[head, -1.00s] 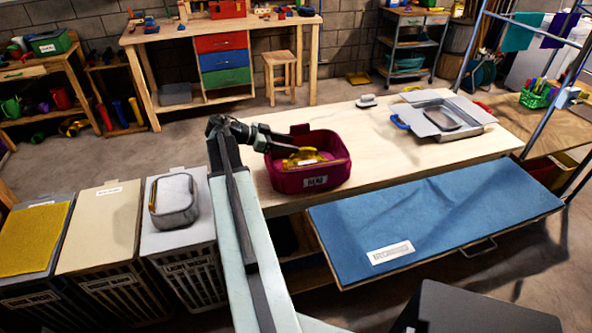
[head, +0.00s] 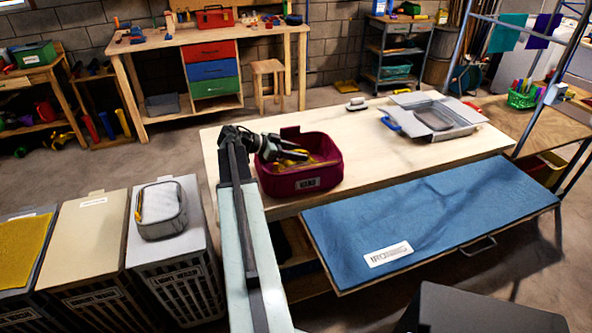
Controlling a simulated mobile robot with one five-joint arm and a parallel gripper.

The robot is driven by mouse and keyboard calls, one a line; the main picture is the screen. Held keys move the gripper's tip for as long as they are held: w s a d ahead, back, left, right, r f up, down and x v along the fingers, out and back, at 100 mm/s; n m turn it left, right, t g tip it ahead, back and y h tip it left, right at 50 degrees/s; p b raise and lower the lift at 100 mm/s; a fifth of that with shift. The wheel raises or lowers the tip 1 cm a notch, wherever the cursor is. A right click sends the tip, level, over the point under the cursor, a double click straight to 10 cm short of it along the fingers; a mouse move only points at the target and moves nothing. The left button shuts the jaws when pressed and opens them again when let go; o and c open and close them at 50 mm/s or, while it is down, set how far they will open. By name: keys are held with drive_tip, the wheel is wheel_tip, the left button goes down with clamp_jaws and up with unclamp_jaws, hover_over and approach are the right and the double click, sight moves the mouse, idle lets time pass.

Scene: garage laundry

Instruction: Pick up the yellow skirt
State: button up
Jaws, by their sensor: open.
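A flat yellow cloth or cover (head: 20,249) also lies on the leftmost bin.
The wooden table (head: 362,145) holds a grey open case (head: 437,118) and a small brush-like item (head: 357,104). A blue ironing surface (head: 432,222) juts out in front.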

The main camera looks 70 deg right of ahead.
drive_tip(key=shift+r, duration=0.1)
clamp_jaws()
drive_tip(key=shift+w, duration=0.1)
idle(1.1)
